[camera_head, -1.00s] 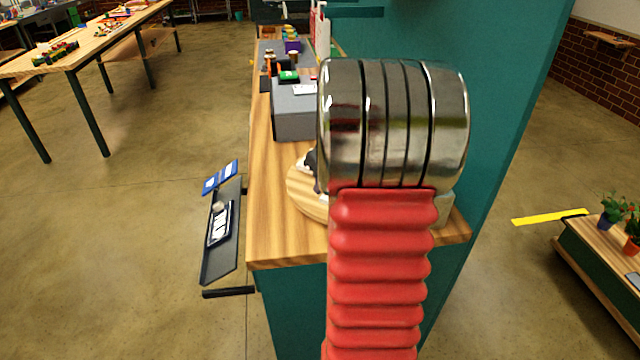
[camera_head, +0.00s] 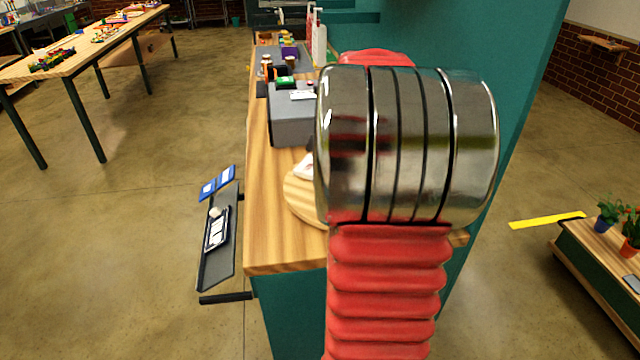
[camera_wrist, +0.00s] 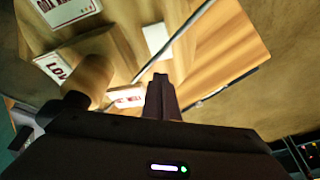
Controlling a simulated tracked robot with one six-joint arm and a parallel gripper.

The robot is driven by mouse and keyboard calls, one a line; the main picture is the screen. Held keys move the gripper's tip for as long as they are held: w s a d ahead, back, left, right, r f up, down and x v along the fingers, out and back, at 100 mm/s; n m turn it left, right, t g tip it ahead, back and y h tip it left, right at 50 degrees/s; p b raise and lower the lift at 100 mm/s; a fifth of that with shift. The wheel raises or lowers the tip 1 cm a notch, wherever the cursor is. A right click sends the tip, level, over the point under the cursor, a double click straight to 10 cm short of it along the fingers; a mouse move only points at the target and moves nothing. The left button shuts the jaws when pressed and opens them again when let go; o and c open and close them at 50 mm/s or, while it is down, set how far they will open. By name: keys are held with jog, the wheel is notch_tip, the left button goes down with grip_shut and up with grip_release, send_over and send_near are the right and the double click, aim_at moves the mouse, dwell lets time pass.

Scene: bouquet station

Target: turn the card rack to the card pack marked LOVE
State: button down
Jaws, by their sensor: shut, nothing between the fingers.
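The card rack shows in the head view as a round wooden base (camera_head: 298,198) on the near end of the counter, mostly hidden behind my arm. In the wrist view, a card pack with letters starting "LO" (camera_wrist: 54,66) is at the left, beside a wooden post (camera_wrist: 93,76). Another pack with red print (camera_wrist: 66,10) is at the top left, its text upside down. A third pack with a red label (camera_wrist: 126,97) is just left of my fingertips. My gripper (camera_wrist: 160,78) is shut and empty; whether it touches the rack is unclear.
A grey box-like device (camera_head: 292,120) stands on the counter (camera_head: 265,225) beyond the rack. A dark side tray (camera_head: 217,255) hangs off the counter's left. A teal wall (camera_head: 480,50) rises at the right. In the wrist view, a thin dark rod (camera_wrist: 180,32) crosses near a white card (camera_wrist: 157,40).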

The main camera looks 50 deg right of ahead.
jog(key=v, duration=0.6)
jog(key=shift+r, duration=0.3)
jog(key=shift+a, duration=0.1)
jog(key=a+r, duration=0.1)
jog(key=a, duration=2)
jog(key=s+a+f+t, duration=0.1)
jog(key=s+a, duration=0.3)
jog(key=a, duration=0.4)
jog(key=s+a+f+n, duration=0.1)
jog(key=s+a+f, duration=0.2)
jog(key=a, duration=0.6)
jog(key=shift+s+f+t, duration=0.3)
jog(key=shift+s+t, duration=0.1)
jog(key=shift+s, duration=0.6)
jog(key=c, duration=2.5)
grip_release()
jog(key=shift+c, duration=0.2)
